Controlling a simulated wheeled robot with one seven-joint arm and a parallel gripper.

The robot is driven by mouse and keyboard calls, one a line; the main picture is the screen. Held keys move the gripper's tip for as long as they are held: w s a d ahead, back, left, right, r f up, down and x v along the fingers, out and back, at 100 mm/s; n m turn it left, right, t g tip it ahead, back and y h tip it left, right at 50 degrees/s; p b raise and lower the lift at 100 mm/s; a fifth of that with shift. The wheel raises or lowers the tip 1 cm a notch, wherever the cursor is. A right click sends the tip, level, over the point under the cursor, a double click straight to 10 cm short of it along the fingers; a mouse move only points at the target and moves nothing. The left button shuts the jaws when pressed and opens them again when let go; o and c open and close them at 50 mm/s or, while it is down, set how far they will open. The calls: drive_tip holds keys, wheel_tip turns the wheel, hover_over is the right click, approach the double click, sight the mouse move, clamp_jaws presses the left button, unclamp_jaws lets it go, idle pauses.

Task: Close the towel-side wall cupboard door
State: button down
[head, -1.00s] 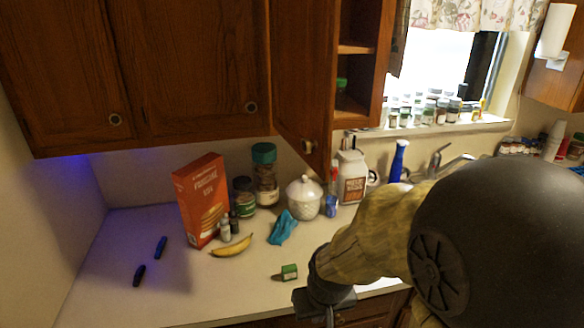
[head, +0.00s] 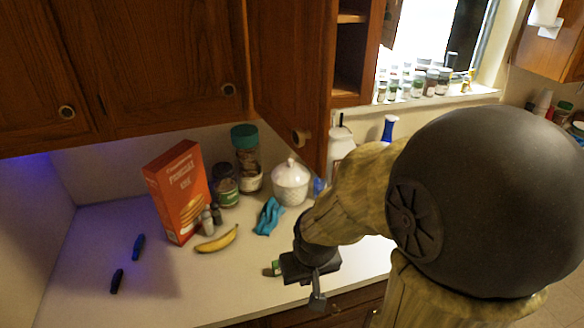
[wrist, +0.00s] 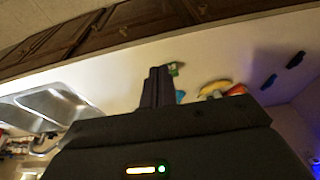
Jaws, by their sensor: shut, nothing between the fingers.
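A brown wooden wall cupboard left of the window stands open in the head view, with its shelves (head: 350,55) showing. Its door (head: 290,75) hangs swung outward on the left of the opening, with a round knob (head: 300,138) low down. My gripper (head: 318,298) is shut and empty, low over the counter's front edge, well below the door and not touching it. In the wrist view its fingers (wrist: 157,88) are together, and the door is not visible there. A white paper towel roll (head: 546,12) hangs by another cupboard at the far right.
Below the wall cupboards, the counter (head: 190,285) holds a red box (head: 178,190), jars, a banana (head: 217,240), a blue cloth (head: 268,216) and a white lidded pot (head: 291,183). A small green item (head: 272,268) lies beside my gripper. Several jars line the windowsill.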

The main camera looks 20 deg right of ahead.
drive_tip(key=w+a+r+n+g+h, duration=0.2)
drive_tip(key=w+a+r+n+h, duration=0.2)
drive_tip(key=w+r+h, duration=0.75)
drive_tip(key=s+a+r+m+t+h, duration=0.2)
drive_tip(key=a+r+h, duration=0.4)
drive_tip(key=a+r, duration=0.3)
drive_tip(key=shift+s+a+r+t, duration=0.2)
drive_tip(key=shift+s+a+t, duration=0.1)
drive_tip(key=shift+s, duration=0.55)
